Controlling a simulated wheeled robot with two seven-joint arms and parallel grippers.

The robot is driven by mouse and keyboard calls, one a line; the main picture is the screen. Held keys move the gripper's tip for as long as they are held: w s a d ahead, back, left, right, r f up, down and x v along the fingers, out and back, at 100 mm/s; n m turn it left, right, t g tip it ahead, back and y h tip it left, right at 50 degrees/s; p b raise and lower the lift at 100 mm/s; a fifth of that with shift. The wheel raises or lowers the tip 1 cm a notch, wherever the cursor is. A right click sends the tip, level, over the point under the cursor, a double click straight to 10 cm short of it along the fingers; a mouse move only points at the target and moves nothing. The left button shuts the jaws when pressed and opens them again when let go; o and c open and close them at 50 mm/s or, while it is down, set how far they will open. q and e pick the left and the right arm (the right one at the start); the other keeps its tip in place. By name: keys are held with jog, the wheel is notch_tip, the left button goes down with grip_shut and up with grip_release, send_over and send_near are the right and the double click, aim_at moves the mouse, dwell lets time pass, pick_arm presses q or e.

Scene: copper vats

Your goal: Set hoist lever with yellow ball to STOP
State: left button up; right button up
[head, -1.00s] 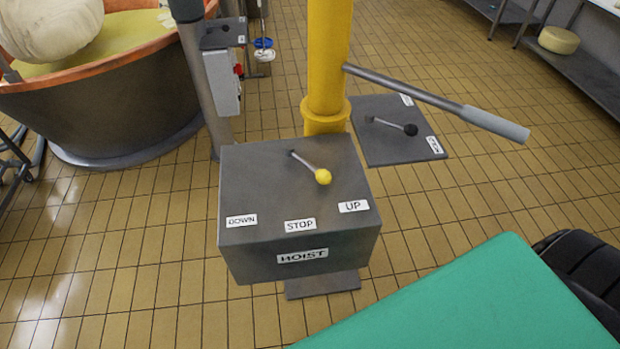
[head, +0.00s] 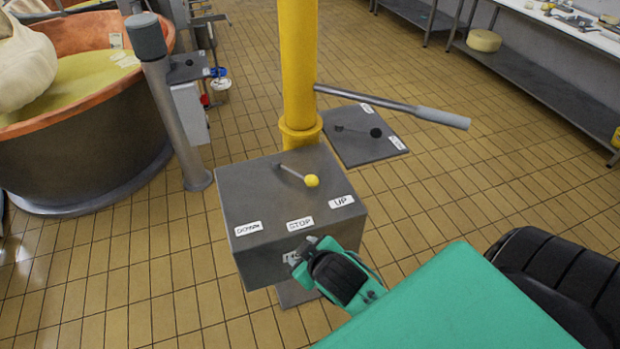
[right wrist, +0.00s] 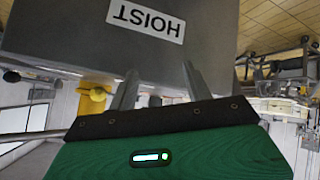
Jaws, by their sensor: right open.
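The hoist lever has a thin metal shaft and a yellow ball (head: 312,181). It stands on top of the grey hoist box (head: 245,190) and points toward the UP label (head: 341,202). The STOP label (head: 300,224) is at the middle of the front edge, the DOWN label (head: 248,229) at the left. My right gripper (head: 300,258) is in front of the box's front face, below the top and apart from the lever, partly covering the HOIST label. In the right wrist view its fingers (right wrist: 160,85) are spread and empty below the upside-down HOIST label (right wrist: 146,20). My left gripper is not visible.
A yellow column (head: 299,70) rises behind the box, with a grey bar (head: 400,106) reaching right. A second panel with a black-ball lever (head: 375,133) lies behind. A copper vat (head: 80,150) stands at left. Space above the box's front is clear.

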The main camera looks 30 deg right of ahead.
jog(key=w+a+r+n+t+y, duration=0.35)
jog(key=w+r+t, duration=0.2)
jog(key=r, duration=0.35)
jog(key=w+a+r+n+t+y, duration=0.25)
jog(key=w+r+n+t, duration=0.2)
jog(key=w+r, duration=0.35)
jog(key=a+r+n+g+y, duration=0.3)
jog(key=a+r+n+y, duration=0.5)
jog(key=n+y, duration=0.3)
jog(key=n+g+h, duration=1.6)
jog(key=n+g, duration=0.1)
jog(key=n, duration=0.1)
send_near(313, 177)
jog(key=f+p, duration=0.2)
jog(key=f, duration=0.2)
jog(key=f+p, duration=0.3)
jog(key=f, duration=0.2)
jog(key=shift+s+a, duration=0.2)
jog(key=shift+f, duration=0.45)
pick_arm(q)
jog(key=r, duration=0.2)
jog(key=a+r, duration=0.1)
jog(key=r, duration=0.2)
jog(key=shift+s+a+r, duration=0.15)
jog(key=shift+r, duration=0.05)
